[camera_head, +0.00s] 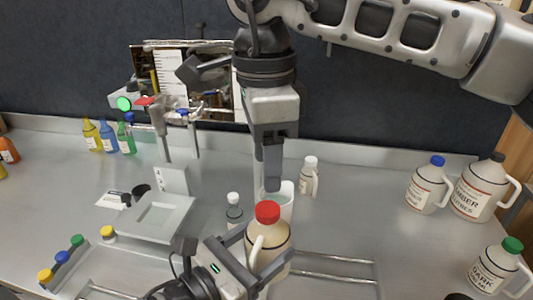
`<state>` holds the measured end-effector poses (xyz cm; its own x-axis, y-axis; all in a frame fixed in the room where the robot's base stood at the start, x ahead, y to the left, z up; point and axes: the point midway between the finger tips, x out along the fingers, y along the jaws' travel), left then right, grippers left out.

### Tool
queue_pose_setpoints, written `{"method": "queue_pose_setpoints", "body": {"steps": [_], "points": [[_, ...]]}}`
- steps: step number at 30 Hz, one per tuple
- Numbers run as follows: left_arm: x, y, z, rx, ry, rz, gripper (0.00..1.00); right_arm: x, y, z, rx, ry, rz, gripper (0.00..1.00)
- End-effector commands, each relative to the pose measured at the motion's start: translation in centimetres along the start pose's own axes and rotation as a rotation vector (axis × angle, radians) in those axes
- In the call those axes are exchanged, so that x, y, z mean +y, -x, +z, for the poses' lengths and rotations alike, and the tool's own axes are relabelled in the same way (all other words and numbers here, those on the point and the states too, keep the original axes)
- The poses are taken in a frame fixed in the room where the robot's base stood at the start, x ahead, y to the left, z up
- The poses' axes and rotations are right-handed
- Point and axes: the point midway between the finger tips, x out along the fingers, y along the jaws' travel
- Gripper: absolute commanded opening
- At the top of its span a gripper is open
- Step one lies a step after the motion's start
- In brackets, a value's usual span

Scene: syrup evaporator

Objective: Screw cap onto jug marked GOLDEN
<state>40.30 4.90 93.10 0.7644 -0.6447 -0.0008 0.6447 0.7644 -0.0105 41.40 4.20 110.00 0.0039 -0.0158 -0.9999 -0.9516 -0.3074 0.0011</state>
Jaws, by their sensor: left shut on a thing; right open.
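A cream jug (272,240) with a handle and a red cap (267,211) on its top stands at the front middle. My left gripper (262,268) is shut on this jug, its fingers around the body. No lettering can be read on its visible side, so I cannot tell whether it is marked GOLDEN. Whether the red cap is tight or only resting cannot be told. My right gripper (272,178) points down from above, open and empty, behind the red cap in the picture. The gap between its fingers is hard to see.
A white container (283,199) stands behind the jug; small bottles (310,176) (234,209) flank it. At right are a blue-capped jug (425,187), AMBER jug (478,192) and green-capped DARK jug (494,270). A scale (158,216) and coloured caps (62,257) are left.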

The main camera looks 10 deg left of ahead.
Motion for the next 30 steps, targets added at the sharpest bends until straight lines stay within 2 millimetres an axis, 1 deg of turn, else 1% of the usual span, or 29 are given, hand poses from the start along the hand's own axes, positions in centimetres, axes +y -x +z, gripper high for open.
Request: {"method": "queue_pose_setpoints", "body": {"steps": [1, 8, 11, 14, 24, 30], "points": [[0.0, 0.0, 0.3, -0.006, -0.001, -0.001, 0.06, 0.0, 0.0, 0.0, 0.0, 0.005, 0.0, 0.53], [0.0, 0.0, 0.3, -0.006, -0.001, -0.001, 0.06, 0.0, 0.0, 0.0, 0.0, 0.004, 0.0, 0.53], [0.0, 0.0, 0.2, -0.006, -0.001, -0.001, 0.06, 0.0, -0.3, 0.0, 0.001, 0.003, 0.0, 0.53], [0.0, 0.0, 0.2, -0.006, -0.001, -0.001, 0.06, 0.0, -1.3, 0.0, 0.001, 0.003, 0.001, 0.53], [0.0, 0.0, 0.3, -0.006, -0.001, -0.001, 0.06, 0.0, -6.4, 0.0, 0.001, 0.002, 0.001, 0.53], [0.0, 0.0, 0.3, -0.006, -0.001, -0.001, 0.06, 0.0, -7.8, 0.0, 0.0, 0.002, 0.0, 0.53]]}}
